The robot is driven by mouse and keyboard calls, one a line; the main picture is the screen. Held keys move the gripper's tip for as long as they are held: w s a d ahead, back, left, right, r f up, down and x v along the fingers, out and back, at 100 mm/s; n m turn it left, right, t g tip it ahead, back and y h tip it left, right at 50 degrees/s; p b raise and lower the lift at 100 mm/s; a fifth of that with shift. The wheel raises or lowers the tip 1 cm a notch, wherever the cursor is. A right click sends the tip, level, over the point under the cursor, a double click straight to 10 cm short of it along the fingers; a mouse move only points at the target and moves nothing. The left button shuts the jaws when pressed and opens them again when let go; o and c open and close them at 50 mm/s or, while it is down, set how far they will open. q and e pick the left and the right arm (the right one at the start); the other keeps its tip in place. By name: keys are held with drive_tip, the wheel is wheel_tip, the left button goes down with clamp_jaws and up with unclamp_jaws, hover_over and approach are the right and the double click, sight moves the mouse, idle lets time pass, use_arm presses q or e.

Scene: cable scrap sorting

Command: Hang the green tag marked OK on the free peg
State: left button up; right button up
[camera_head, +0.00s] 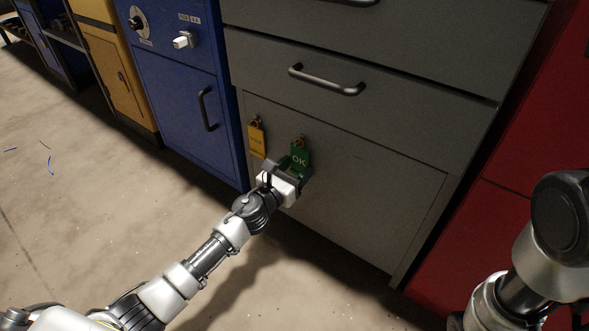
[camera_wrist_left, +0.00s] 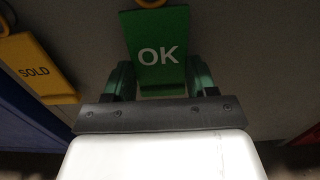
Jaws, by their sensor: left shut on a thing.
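The green tag marked OK (camera_head: 300,157) is upright against the grey cabinet's lower front in the head view. It also fills the top middle of the left wrist view (camera_wrist_left: 157,45). My left gripper (camera_head: 291,167) is shut on the tag's lower part, with a finger at each side. A brass-coloured peg or ring (camera_head: 300,140) shows at the tag's top edge; I cannot tell whether the tag's hole is around it. A yellow tag (camera_head: 257,141), marked SOLD in the left wrist view (camera_wrist_left: 36,66), hangs to the left. My right gripper is not in view.
The grey cabinet (camera_head: 370,200) has drawers with bar handles (camera_head: 326,81) above the tags. A blue cabinet (camera_head: 180,105) stands to the left and a red one (camera_head: 520,135) to the right. Blue cable scraps (camera_head: 50,164) lie on the otherwise open floor at left.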

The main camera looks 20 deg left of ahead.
use_arm(q)
drive_tip(key=o, duration=1.1)
drive_tip(key=shift+c, duration=0.2)
drive_tip(key=shift+s, duration=0.1)
